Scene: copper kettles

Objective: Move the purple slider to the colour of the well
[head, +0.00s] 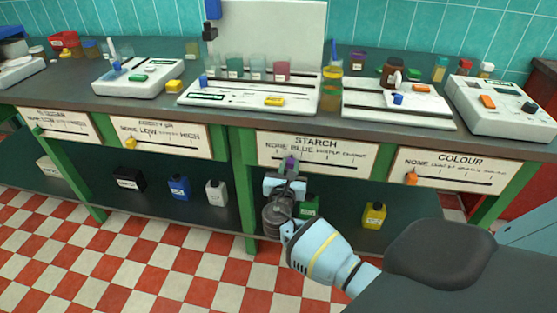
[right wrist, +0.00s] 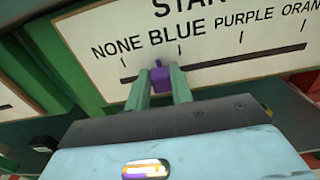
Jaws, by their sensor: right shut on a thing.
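The purple slider (head: 291,163) sits on the black track of the white STARCH board (head: 345,160). The board reads NONE, BLUE, PURPLE and ORANGE. In the right wrist view the purple slider (right wrist: 160,76) stands below the lettering, between the NONE and BLUE marks and closer to BLUE. My right gripper (head: 288,177) is shut on it from the front. In the wrist view its two green fingers (right wrist: 161,86) stand on either side of the slider. No well whose colour I can read shows clearly. My left gripper is not in view.
An orange slider (head: 411,178) sits on the COLOUR board to the right, a yellow slider (head: 130,142) on a board to the left. White trays, beakers and a brown jar (head: 391,74) crowd the bench top. Bottles, including a yellow one (head: 374,215), stand on the lower shelf.

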